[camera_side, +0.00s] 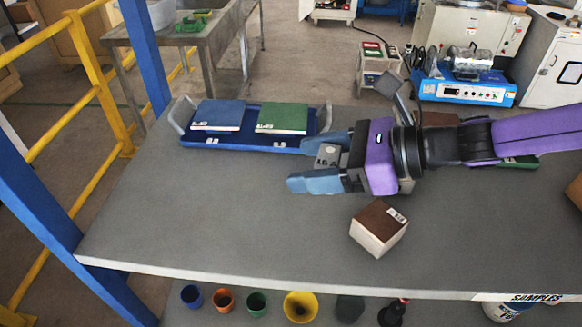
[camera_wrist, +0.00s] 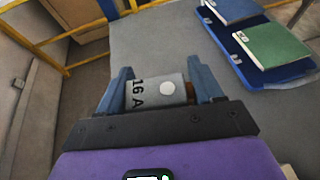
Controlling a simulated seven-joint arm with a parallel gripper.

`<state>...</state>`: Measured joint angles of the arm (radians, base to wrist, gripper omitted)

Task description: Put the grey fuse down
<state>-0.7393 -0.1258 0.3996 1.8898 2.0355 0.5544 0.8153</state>
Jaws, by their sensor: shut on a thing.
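The grey fuse (camera_side: 327,156) is a small grey block with dark lettering. In the wrist view the fuse (camera_wrist: 158,92) shows "16 A" and a white round spot, and it lies crosswise between the two blue fingers. My gripper (camera_side: 322,164) has a purple body and blue fingers, is shut on the fuse, and points left over the grey table. It is just right of and in front of the blue tray. I cannot tell how high the fuse is above the table.
The blue tray (camera_side: 238,146) with handles holds a blue tile (camera_side: 218,115) and a green tile (camera_side: 282,118). A brown-topped white block (camera_side: 379,228) stands in front of my gripper. The grey table (camera_side: 200,220) is clear at left and front. Several cups sit below its front edge.

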